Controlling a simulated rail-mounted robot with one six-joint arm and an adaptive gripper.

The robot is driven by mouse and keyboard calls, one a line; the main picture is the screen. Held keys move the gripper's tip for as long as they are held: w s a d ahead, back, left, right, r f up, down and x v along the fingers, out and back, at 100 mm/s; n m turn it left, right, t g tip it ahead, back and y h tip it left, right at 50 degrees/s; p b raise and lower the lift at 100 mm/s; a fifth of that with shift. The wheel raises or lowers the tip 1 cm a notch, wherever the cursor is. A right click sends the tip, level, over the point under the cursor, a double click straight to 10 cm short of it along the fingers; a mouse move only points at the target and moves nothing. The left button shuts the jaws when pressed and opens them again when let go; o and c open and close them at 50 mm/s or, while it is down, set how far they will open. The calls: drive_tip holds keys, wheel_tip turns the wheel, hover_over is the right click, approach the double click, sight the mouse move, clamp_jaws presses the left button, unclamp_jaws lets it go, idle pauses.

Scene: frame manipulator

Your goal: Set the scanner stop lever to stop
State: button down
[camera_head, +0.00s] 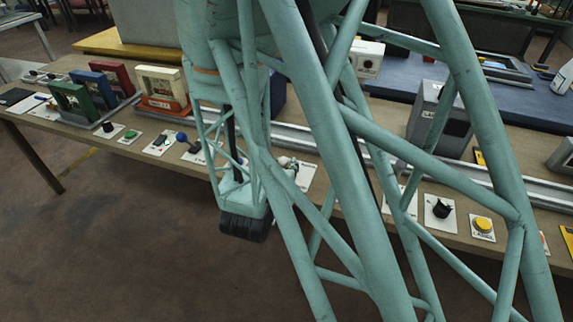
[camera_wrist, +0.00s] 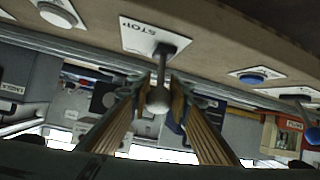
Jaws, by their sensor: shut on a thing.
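In the wrist view, the stop lever (camera_wrist: 163,66) is a dark stalk with a pale round knob (camera_wrist: 157,100). It stands out from a white plate (camera_wrist: 142,38) marked STOP, which appears upside down. My gripper (camera_wrist: 160,88) has its two brown ridged fingers on either side of the lever, shut on it near the knob. In the camera_head view, my arm's teal links cover the middle of the picture and hide most of the lever and the fingers. Part of a white plate (camera_head: 306,176) shows beside my arm there. The lever's exact setting cannot be told.
Along the bench (camera_head: 130,150), a blue-knobbed lever (camera_head: 182,137) and a green button (camera_head: 130,135) lie left. A black knob (camera_head: 441,210) and yellow button (camera_head: 483,225) lie right. A blue button (camera_wrist: 252,76) is near the lever. Open floor lies in front.

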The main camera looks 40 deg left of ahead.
drive_tip(key=shift+s+f, duration=0.15)
drive_tip(key=c, duration=2.4)
unclamp_jaws()
drive_tip(key=shift+r, duration=0.2)
drive_tip(key=shift+v, duration=3.7)
drive_tip(key=shift+d, duration=0.1)
